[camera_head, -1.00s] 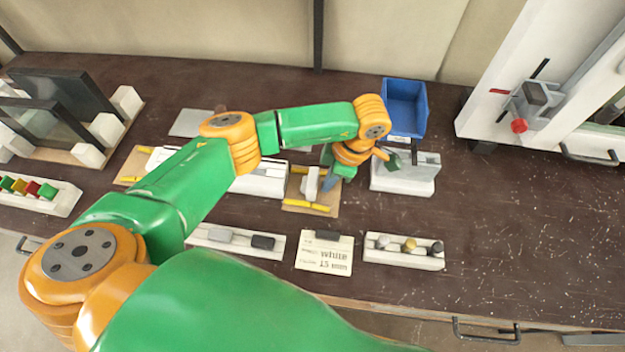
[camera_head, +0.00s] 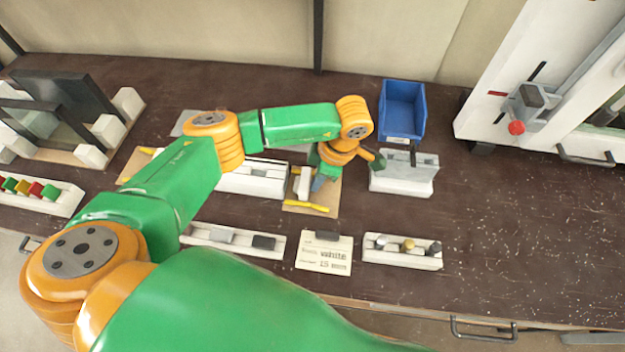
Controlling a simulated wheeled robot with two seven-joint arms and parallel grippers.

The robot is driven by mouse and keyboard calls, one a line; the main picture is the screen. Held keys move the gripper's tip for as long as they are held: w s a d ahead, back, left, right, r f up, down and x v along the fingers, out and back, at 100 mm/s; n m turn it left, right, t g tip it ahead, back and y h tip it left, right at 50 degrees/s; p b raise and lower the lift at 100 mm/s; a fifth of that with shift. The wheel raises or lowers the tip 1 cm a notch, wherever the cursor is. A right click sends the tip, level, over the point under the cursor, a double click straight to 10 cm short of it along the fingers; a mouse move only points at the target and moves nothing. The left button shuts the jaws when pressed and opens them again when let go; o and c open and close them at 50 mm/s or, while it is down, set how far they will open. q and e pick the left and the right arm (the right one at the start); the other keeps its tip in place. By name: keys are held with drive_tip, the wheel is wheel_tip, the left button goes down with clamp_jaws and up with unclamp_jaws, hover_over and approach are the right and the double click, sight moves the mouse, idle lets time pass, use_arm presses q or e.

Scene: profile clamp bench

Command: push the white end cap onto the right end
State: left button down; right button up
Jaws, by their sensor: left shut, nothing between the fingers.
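A long white profile (camera_head: 258,178) lies across the bench, partly behind my left arm. Just off its right end, a small pale upright piece, which looks like the white end cap (camera_head: 303,185), stands over a tan base board with yellow strips (camera_head: 311,207). My left gripper (camera_head: 318,184) is shut and empty. It points down right beside the pale piece, on its right side, and seems to touch it. Whether the piece is seated on the profile end is too small to tell. My right gripper is not in view.
A white block fixture (camera_head: 403,181) stands just right of the gripper, with a blue bin (camera_head: 402,108) behind it. In front are a cap tray (camera_head: 208,242), a card reading "white 15 mm" (camera_head: 324,261) and a tray of small knobs (camera_head: 402,259).

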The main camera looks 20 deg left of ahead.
sight(303, 178)
use_arm(q)
drive_tip(key=shift+s+a, duration=0.2)
drive_tip(key=shift+a, duration=0.4)
drive_tip(key=shift+s+a, duration=0.15)
drive_tip(key=shift+a, duration=0.4)
drive_tip(key=shift+s+a+p, duration=0.1)
drive_tip(key=shift+a+p, duration=0.25)
drive_tip(key=shift+a, duration=0.15)
drive_tip(key=shift+d, duration=0.1)
drive_tip(key=shift+d+f+b, duration=0.15)
drive_tip(key=shift+d+b, duration=0.25)
drive_tip(key=shift+b, duration=0.05)
drive_tip(key=shift+w+d, duration=0.25)
drive_tip(key=shift+d, duration=0.15)
drive_tip(key=a+p+v, duration=0.1)
drive_tip(key=p+v, duration=0.4)
drive_tip(key=v, duration=0.3)
drive_tip(key=shift+s+a+r, duration=0.25)
drive_tip(key=shift+s+a, duration=0.05)
drive_tip(key=shift+a, duration=0.1)
